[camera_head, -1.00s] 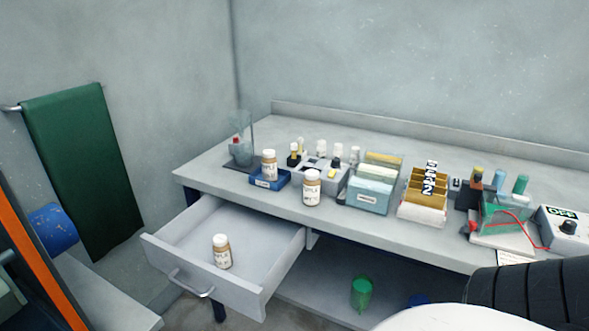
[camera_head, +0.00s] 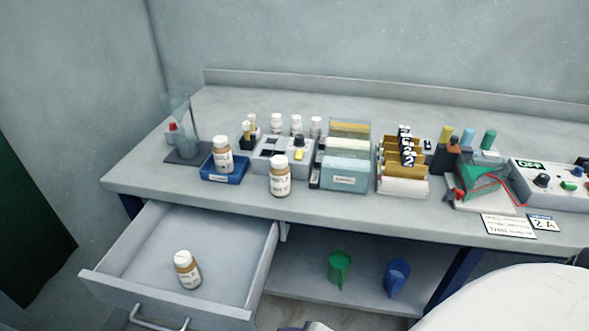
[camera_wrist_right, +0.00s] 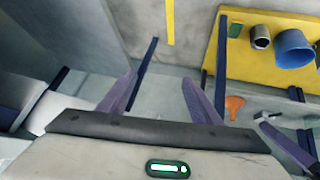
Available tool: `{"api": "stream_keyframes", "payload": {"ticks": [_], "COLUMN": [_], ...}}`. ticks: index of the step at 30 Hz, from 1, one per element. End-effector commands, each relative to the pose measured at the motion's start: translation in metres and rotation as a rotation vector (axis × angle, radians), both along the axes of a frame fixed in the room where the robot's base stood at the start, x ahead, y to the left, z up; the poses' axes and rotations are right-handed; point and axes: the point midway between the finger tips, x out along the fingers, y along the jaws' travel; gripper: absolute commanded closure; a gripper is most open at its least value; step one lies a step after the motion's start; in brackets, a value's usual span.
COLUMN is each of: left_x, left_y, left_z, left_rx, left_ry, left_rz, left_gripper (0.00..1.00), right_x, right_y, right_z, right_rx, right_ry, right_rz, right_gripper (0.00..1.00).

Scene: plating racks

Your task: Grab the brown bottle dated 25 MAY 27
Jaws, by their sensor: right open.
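Three brown bottles with white caps and pale labels show in the head view. One bottle (camera_head: 187,270) stands in the open drawer (camera_head: 150,240). One bottle (camera_head: 222,155) stands in a blue tray (camera_head: 224,175) on the bench. One bottle (camera_head: 280,177) stands on the bench near its front edge. The label dates are too small to read. My right gripper (camera_wrist_right: 160,95) is open and empty in the right wrist view, over floor and away from the bottles. My left gripper is not in view.
The bench (camera_head: 130,178) carries a grey block (camera_head: 268,163), file boxes (camera_head: 346,172), a card rack (camera_head: 402,165) and a control box (camera_head: 550,185). A green cup (camera_head: 339,268) and a blue cup (camera_head: 397,278) stand on the lower shelf. A yellow panel (camera_wrist_right: 270,82) shows in the right wrist view.

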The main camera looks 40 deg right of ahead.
Motion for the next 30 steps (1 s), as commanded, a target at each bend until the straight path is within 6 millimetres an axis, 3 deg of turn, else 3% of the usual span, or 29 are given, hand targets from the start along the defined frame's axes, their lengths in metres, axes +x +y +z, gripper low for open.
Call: {"api": "stream_keyframes", "payload": {"ticks": [1, 9, 18, 24, 30], "left_x": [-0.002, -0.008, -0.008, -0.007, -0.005], "left_y": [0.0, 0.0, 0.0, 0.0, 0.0], "left_z": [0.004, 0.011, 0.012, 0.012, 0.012], "left_rx": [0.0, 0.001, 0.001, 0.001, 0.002], "left_ry": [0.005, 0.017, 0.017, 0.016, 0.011], "left_rz": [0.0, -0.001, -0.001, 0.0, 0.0], "left_gripper": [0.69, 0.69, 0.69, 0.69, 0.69], "right_x": [0.021, 0.075, 0.155, 0.173, 0.192], "right_y": [-0.003, -0.056, -0.111, -0.13, -0.149], "right_z": [0.027, 0.146, 0.252, 0.288, 0.282], "right_rx": [-0.104, -0.831, -1.717, -1.959, -1.985], "right_ry": [-0.017, 0.041, 0.189, 0.326, 0.352], "right_rz": [0.088, 0.561, 1.048, 1.153, 1.17], "right_gripper": [0.42, 0.42, 0.42, 0.42, 0.42]}}
